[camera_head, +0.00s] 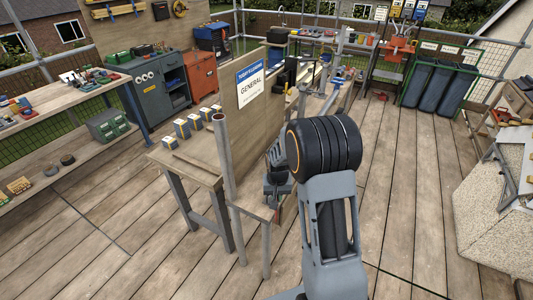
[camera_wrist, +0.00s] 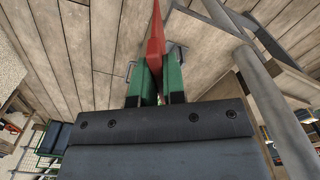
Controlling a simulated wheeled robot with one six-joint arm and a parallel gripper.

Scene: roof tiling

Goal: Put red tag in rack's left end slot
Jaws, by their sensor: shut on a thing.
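My gripper (camera_wrist: 157,78) has its two green-padded fingers shut on the red tag (camera_wrist: 156,38) in the wrist view. The tag looks thin and is seen nearly edge-on, pointing away from the fingers over the plank floor. In the head view my gripper (camera_head: 277,190) hangs beside the wooden bench, partly behind my dark wrist joint. A small red bit below it in that view looks like the tag (camera_head: 277,215). I cannot pick out the tag rack or its left end slot with certainty in either view.
A wooden bench (camera_head: 190,168) with several small boxes and an upright metal pole (camera_head: 222,150) stand close left of my gripper. A GENERAL sign (camera_head: 250,82) is on the board behind. Dark bins (camera_head: 430,85) stand far right.

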